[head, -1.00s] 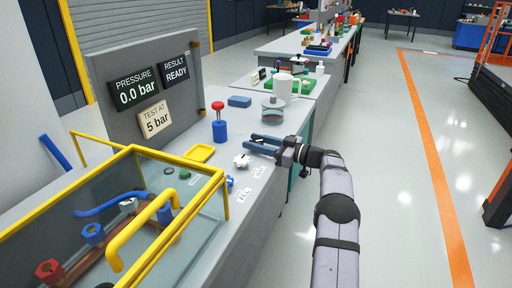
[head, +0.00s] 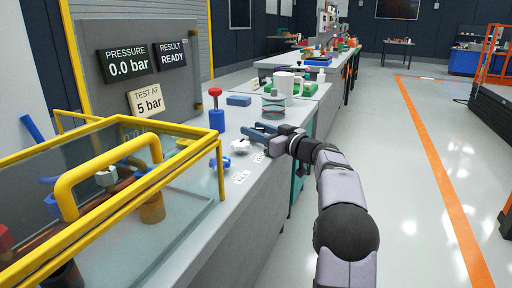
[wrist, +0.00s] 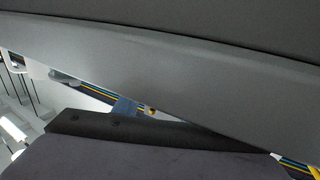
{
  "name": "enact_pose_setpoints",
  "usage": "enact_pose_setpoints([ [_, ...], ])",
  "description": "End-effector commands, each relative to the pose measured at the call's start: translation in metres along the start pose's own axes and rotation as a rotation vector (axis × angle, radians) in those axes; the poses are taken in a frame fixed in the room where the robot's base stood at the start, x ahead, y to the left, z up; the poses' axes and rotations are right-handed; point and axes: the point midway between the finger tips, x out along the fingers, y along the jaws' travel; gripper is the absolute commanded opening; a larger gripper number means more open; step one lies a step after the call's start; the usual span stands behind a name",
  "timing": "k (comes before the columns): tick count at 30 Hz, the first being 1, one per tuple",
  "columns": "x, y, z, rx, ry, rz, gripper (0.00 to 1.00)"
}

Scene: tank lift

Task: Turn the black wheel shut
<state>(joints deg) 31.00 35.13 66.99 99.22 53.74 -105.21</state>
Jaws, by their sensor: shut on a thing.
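My gripper (head: 262,133) is over the right part of the grey bench, with its blue fingers pointing left. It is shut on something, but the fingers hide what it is. A white lobed knob (head: 240,146) stands just left of and in front of the fingers, apart from them. I cannot make out a black wheel for certain in either view. A dark rounded part (head: 67,276) shows at the lower left of the head view, partly cut off. In the wrist view, large dark grey surfaces fill most of the picture, too close to identify.
A yellow-framed glass tank (head: 125,205) with pipes stands at the left. A panel (head: 182,100) reads 0.0 bar, READY and test at 5 bar. A red-topped blue post (head: 216,118) and a white mug (head: 286,82) stand behind.

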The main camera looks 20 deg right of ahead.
Motion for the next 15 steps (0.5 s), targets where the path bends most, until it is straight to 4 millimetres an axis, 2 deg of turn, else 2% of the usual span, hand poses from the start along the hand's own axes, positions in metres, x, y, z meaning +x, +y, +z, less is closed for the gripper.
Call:
enact_pose_setpoints([
  [1,-0.0002,-0.0016,0.0108,-0.003,-0.002,0.017,0.15],
  [15,0.0003,-0.0006,0.0075,-0.002,-0.005,0.195,0.15],
])
